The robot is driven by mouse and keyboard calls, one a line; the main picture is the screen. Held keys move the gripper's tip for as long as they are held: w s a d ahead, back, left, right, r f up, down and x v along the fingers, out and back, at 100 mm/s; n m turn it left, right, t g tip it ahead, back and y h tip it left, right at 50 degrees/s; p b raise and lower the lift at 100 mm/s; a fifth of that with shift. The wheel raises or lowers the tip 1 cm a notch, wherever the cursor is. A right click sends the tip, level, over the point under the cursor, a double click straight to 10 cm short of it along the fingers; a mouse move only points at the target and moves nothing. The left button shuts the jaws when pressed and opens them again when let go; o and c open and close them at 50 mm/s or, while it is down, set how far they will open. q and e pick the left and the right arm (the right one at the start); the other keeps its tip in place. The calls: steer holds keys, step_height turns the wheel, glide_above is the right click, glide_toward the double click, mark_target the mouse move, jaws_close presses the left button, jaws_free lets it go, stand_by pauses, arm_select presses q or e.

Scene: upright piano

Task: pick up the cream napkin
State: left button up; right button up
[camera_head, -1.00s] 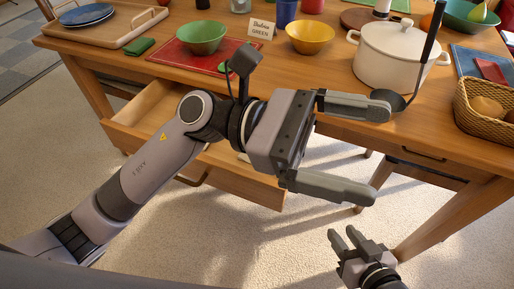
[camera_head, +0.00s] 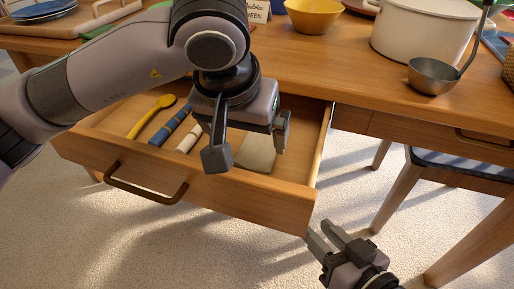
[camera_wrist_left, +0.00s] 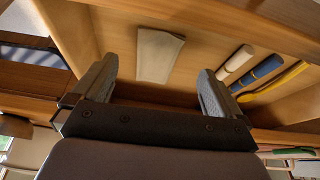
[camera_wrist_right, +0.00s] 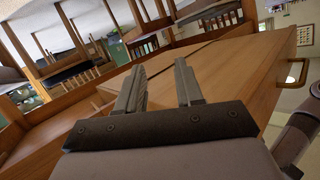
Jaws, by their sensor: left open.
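The cream napkin (camera_head: 256,152) lies flat and folded in the open drawer, toward its right side. It also shows in the left wrist view (camera_wrist_left: 158,55), between and beyond the fingertips. My left gripper (camera_head: 249,150) is open and empty, pointing down over the drawer, with its fingers to either side of the napkin in the picture. In the left wrist view its two fingers (camera_wrist_left: 157,88) are spread wide. My right gripper (camera_head: 331,236) is low, in front of the drawer's right corner. Its fingers (camera_wrist_right: 160,88) are apart with nothing between them.
The drawer (camera_head: 225,195) also holds a yellow spoon (camera_head: 148,118), a blue roll (camera_head: 170,126) and a white roll (camera_head: 189,138) left of the napkin. On the tabletop stand a yellow bowl (camera_head: 314,15), a white pot (camera_head: 420,32) and a ladle (camera_head: 434,76).

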mark_target(255, 154)
arm_select(q)
steer(key=b+x, duration=0.3)
steer(key=x, duration=0.3)
steer(key=shift+w+d+f, duration=0.15)
steer(key=shift+w, duration=0.15)
steer(key=shift+w+f, duration=0.2)
steer(key=shift+f, duration=0.1)
arm_select(e)
steer(key=shift+s+d+r+n+t+h, duration=0.1)
steer(key=shift+s+d+n+t+h, duration=0.05)
steer(key=shift+d+n+t, duration=0.25)
steer(key=shift+s+d+r+n+t+h, duration=0.1)
steer(key=shift+s+d+n+t+h, duration=0.15)
steer(key=shift+d, duration=0.2)
steer(key=shift+w, duration=0.1)
arm_select(q)
steer(key=c, duration=1)
